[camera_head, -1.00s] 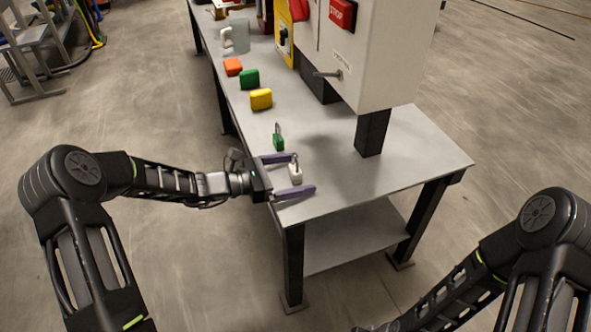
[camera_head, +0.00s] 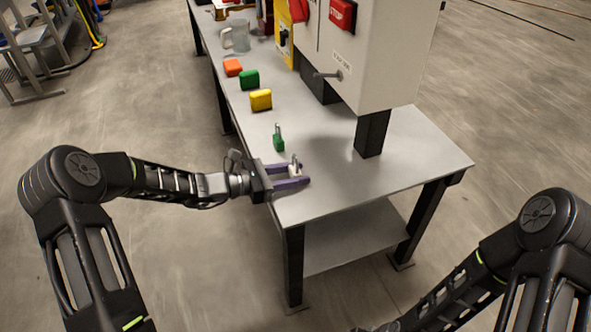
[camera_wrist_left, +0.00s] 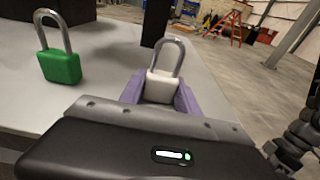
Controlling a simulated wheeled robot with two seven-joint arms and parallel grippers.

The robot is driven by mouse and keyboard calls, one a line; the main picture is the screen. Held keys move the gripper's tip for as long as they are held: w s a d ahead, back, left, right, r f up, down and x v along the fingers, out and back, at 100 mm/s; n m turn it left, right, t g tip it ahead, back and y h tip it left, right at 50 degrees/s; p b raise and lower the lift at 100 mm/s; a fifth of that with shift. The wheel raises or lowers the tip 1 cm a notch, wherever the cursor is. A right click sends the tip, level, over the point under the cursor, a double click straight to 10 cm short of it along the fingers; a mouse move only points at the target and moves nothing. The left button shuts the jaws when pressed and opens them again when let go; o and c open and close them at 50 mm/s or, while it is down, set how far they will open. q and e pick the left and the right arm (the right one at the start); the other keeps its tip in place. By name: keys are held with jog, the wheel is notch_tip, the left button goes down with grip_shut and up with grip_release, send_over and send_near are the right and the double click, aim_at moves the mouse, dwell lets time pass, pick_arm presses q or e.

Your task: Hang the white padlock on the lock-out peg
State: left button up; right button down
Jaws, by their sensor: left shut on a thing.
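The white padlock (camera_head: 295,170) is near the front left corner of the table, between the purple fingers of my left gripper (camera_head: 291,177). In the left wrist view the white padlock (camera_wrist_left: 161,86) stands upright with its metal shackle up, and the purple fingers (camera_wrist_left: 160,97) are shut on its body from both sides. I cannot tell whether it touches the table top. The lock-out peg may be the small rod (camera_head: 328,74) below a label on the grey cabinet (camera_head: 375,62); I cannot be sure.
A green padlock (camera_head: 278,139) stands just beyond my left gripper, also in the left wrist view (camera_wrist_left: 60,67). Yellow (camera_head: 261,99), green (camera_head: 249,79) and orange (camera_head: 233,67) blocks line the table's left edge. A clear jug (camera_head: 237,37) stands farther back. The table's right front (camera_head: 410,150) is clear.

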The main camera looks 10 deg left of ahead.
pick_arm(q)
jog(key=c, duration=0.4)
jog(key=shift+c, duration=0.2)
jog(key=shift+s+a+r+p, duration=0.5)
jog(key=shift+a+r+p, duration=0.35)
jog(key=shift+p, duration=0.2)
jog(key=s+a+r+p, duration=0.1)
jog(key=a+r+p, duration=0.1)
jog(key=shift+s+a, duration=0.3)
jog(key=shift+s, duration=0.05)
jog(key=shift+s+a+r+p, duration=0.15)
jog(key=shift+s+a+p, duration=0.15)
jog(key=shift+a+p, duration=0.15)
jog(key=shift+d, duration=0.1)
